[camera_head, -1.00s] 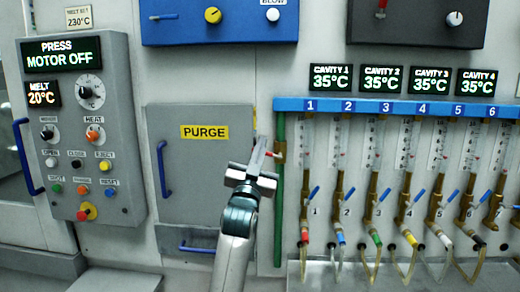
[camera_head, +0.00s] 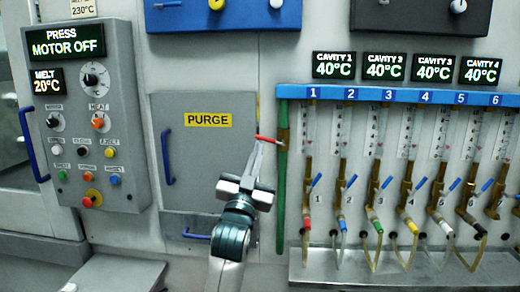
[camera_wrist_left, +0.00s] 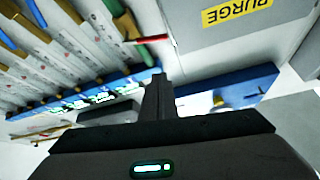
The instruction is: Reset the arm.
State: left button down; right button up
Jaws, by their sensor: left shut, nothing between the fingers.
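My left gripper (camera_head: 255,158) is in front of the right edge of the purge door (camera_head: 203,150), with its fingers together and nothing visible between them. Its tips point up, just below a small red lever (camera_head: 266,138) on the green vertical pipe (camera_head: 282,180). I cannot tell whether they touch the lever. In the left wrist view the shut fingers (camera_wrist_left: 158,95) point away into the scene, and the red lever (camera_wrist_left: 150,39) shows beyond them. My right gripper is not in view.
A control box (camera_head: 88,120) with knobs and buttons stands at left. At right, a blue manifold (camera_head: 400,95) carries several numbered flow tubes with blue-handled valves and hoses above a metal tray (camera_head: 400,272). Cavity displays (camera_head: 358,66) read 40°C. The purge door has a blue handle (camera_head: 167,157).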

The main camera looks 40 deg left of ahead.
pick_arm(q)
jog(key=shift+f, duration=0.15)
dwell(0.5)
jog(key=s+d+f+m+g+h, duration=0.1)
jog(key=s+d+f+g+h, duration=0.2)
jog(key=f, duration=0.9)
jog(key=s+d+f+m+g+h, duration=0.1)
jog(key=s+d+f+g, duration=0.3)
jog(key=f, duration=0.8)
jog(key=s+d+f+m+g+h, duration=0.1)
jog(key=d+f+g+h, duration=0.3)
jog(key=f, duration=0.8)
jog(key=s+d+f+g, duration=0.35)
jog(key=s+f, duration=0.35)
jog(key=s, duration=0.3)
jog(key=s+d+f+g+h, duration=0.1)
jog(key=s+d+f+g, duration=0.1)
jog(key=s+d+f, duration=0.55)
jog(key=s+d+f+g, duration=0.15)
jog(key=s+f, duration=0.35)
jog(key=s, duration=0.6)
jog(key=w+d+f, duration=0.1)
jog(key=f, duration=1.6)
jog(key=d+f+t+h, duration=0.1)
jog(key=d+f, duration=0.1)
jog(key=f, duration=1.4)
jog(key=shift+w+f+m, duration=0.35)
jog(key=shift+f+m, duration=0.05)
jog(key=shift+r, duration=0.1)
